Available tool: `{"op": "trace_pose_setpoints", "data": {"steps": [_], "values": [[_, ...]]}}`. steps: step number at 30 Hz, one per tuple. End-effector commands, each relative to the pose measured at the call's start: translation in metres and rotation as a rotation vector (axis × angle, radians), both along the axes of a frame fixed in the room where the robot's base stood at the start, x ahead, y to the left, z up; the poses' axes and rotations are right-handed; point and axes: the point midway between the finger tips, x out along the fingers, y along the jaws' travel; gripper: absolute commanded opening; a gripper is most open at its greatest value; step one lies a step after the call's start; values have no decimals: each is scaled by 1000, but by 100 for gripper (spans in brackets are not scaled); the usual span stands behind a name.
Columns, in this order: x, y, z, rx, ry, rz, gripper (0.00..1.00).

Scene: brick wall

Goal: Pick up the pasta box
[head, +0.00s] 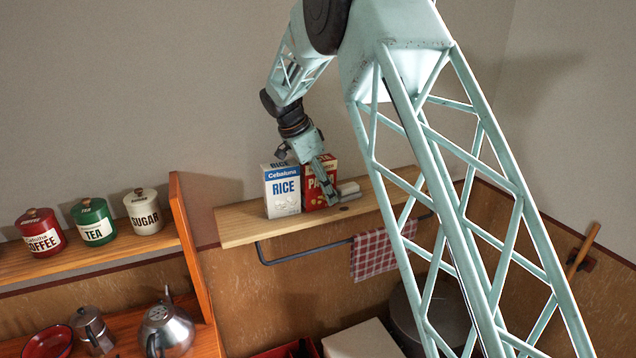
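The pasta box (311,196), red with pale lettering, stands upright on the wooden wall shelf (240,229). It is immediately right of a white and blue rice box (284,196). My gripper (326,188) reaches down from above, and a pale green finger crosses in front of the pasta box's face, covering part of its lettering. The other fingertip does not show clearly, so I cannot tell how far the fingers are apart or whether they touch the box.
A checked towel (371,254) hangs from a rail (300,251) under the shelf. Coffee (41,236), tea (92,224) and sugar (144,212) tins stand left, beyond a wooden side panel (190,245).

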Motion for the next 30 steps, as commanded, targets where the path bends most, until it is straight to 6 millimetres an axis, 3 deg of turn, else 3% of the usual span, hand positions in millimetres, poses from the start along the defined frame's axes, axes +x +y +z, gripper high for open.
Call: {"op": "trace_pose_setpoints", "data": {"steps": [7, 23, 30], "values": [[3, -6, -13, 1, -1, -1, 45], [3, -5, -14, 1, -1, -1, 45], [3, -5, -14, 1, -1, -1, 25]]}}
